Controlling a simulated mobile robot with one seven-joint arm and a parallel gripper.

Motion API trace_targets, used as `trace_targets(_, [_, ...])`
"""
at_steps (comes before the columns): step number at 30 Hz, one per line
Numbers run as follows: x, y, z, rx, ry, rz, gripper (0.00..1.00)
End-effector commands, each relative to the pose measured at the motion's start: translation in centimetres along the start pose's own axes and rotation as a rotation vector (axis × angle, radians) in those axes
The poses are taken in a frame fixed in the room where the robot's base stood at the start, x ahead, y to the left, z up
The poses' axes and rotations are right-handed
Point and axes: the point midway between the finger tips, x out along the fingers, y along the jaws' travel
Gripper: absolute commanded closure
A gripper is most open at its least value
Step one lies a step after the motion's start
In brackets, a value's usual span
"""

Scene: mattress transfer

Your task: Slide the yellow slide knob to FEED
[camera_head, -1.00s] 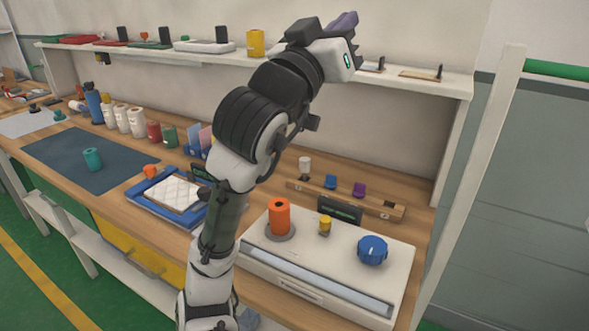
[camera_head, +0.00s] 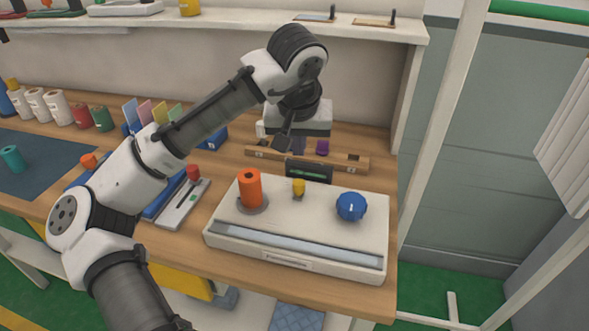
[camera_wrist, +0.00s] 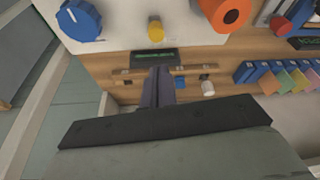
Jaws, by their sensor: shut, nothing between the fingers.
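The yellow slide knob (camera_head: 299,187) stands upright near the back middle of the white machine (camera_head: 225,228), between an orange cylinder (camera_head: 250,188) and a blue dial (camera_head: 351,206). In the wrist view the yellow knob (camera_wrist: 156,30) is at the top middle, beyond the fingertips and apart from them. My gripper (camera_head: 283,142) hangs behind the machine, near the wooden rail. In the wrist view my gripper (camera_wrist: 158,72) is shut and empty, its fingers pointing towards a small dark display (camera_wrist: 155,56). No FEED label is readable, so the knob's setting cannot be told.
The display (camera_head: 308,171) stands at the machine's back edge. Behind it lies a wooden rail (camera_head: 337,164) with a purple piece (camera_head: 322,148). A grey plate with a red knob (camera_head: 194,172) lies to the left. A shelf (camera_head: 230,28) runs above the bench.

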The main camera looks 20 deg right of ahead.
Motion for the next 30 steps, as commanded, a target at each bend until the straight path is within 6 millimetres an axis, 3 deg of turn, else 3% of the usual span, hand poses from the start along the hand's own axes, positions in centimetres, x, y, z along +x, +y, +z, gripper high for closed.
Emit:
trace_targets(8, [1.2,-0.1,0.0,-0.001,0.000,0.000,1.00])
trace_targets(21, [8.5,0.0,-0.1,0.000,0.001,0.001,1.00])
trace_targets(30, [10.0,0.0,-0.1,0.001,0.004,0.003,1.00])
